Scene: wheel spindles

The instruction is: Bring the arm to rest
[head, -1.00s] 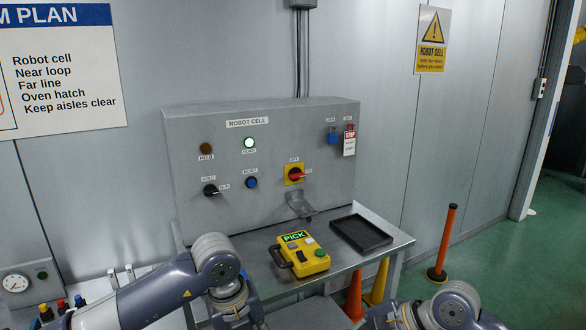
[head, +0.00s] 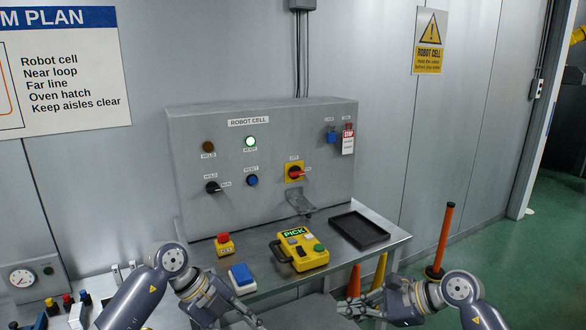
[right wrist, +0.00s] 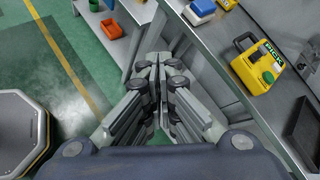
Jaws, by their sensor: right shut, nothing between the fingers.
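My right gripper (head: 352,306) is in the lower middle of the head view, in front of the table's right part, with nothing in it. In the right wrist view its fingers (right wrist: 162,62) are shut together and empty, pointing past the table's front edge. My left gripper (head: 244,314) is low in the head view, in front of the table and below the blue-topped box; its fingertips run near the picture's lower edge, so its opening is unclear. Both grippers look clear of the objects on the table.
The metal table (head: 335,263) bears a yellow pendant (head: 300,250) reading PICK, a black tray (head: 359,231), a red stop button (head: 224,243) and a blue-topped box (head: 242,278). A grey control panel (head: 265,150) stands behind. Orange post (head: 444,240) at right.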

